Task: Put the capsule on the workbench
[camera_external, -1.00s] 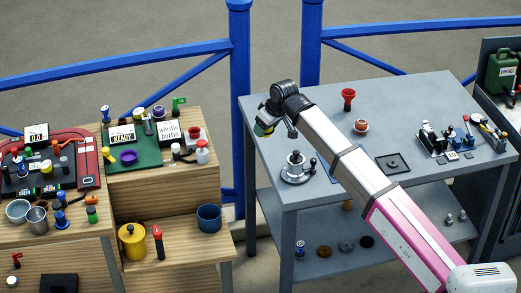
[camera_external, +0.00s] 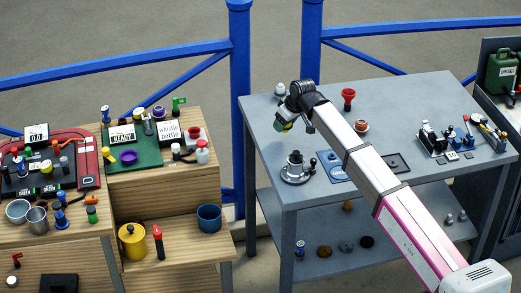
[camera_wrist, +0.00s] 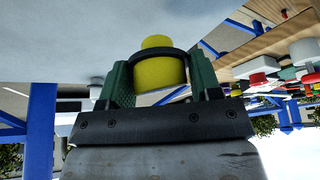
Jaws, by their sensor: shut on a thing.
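The capsule (camera_wrist: 158,72) is yellow with a rounded knob and a dark band in the wrist view. My gripper (camera_wrist: 160,82) is shut on it, with green finger pads on both sides. In the external view my gripper (camera_external: 286,122) is above the left part of the grey workbench (camera_external: 385,107), and little of the capsule shows there. I cannot tell the exact gap between the capsule and the bench top.
On the workbench, a round metal fixture (camera_external: 295,170) stands near the front left corner. A red funnel-like piece (camera_external: 348,96), an orange-ringed cup (camera_external: 361,126) and a dark square plate (camera_external: 393,163) stand farther right. Blue railings (camera_external: 240,110) rise behind.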

